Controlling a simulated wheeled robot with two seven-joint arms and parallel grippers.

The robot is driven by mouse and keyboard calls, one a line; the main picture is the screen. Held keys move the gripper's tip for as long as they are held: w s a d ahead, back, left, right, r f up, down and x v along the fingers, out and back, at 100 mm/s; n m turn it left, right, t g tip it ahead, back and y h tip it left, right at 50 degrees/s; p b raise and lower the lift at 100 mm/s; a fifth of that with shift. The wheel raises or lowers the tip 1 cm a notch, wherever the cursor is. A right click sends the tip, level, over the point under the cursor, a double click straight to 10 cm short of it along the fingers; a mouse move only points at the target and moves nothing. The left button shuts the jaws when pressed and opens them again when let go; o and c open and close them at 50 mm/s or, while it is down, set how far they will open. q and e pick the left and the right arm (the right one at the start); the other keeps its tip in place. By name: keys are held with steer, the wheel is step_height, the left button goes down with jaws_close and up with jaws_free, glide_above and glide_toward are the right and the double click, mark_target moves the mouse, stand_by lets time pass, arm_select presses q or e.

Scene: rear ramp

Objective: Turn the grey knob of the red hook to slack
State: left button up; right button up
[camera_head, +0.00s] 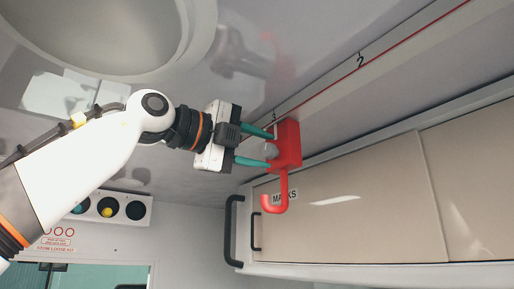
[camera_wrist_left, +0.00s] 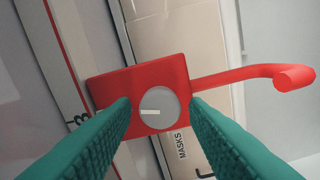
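The red hook (camera_head: 289,143) is a red block on the rail under the ceiling, with a curved arm hanging down. In the left wrist view its block (camera_wrist_left: 105,90) fills the middle and the arm points right. The grey knob (camera_head: 271,150) is on the block's face; in the left wrist view the round knob (camera_wrist_left: 160,119) has a white mark pointing left. My left gripper (camera_head: 256,147) has teal fingers, one on each side of the knob. In the left wrist view the fingers (camera_wrist_left: 160,103) are apart, with gaps beside the knob. My right gripper is out of view.
Closed beige cabinet doors (camera_head: 350,215) with a MASKS label lie beneath the hook. A dark handle (camera_head: 231,230) stands left of them. The rail (camera_head: 330,85) bears a red line and numbers.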

arm_select(q)
steer(key=shift+o, duration=0.5)
steer(key=shift+s+a+f, duration=0.1)
steer(key=shift+s+a, duration=0.05)
steer(key=shift+a, duration=0.1)
steer(key=b+v, duration=0.4)
steer(key=v, duration=0.7)
steer(key=shift+s+a, duration=0.1)
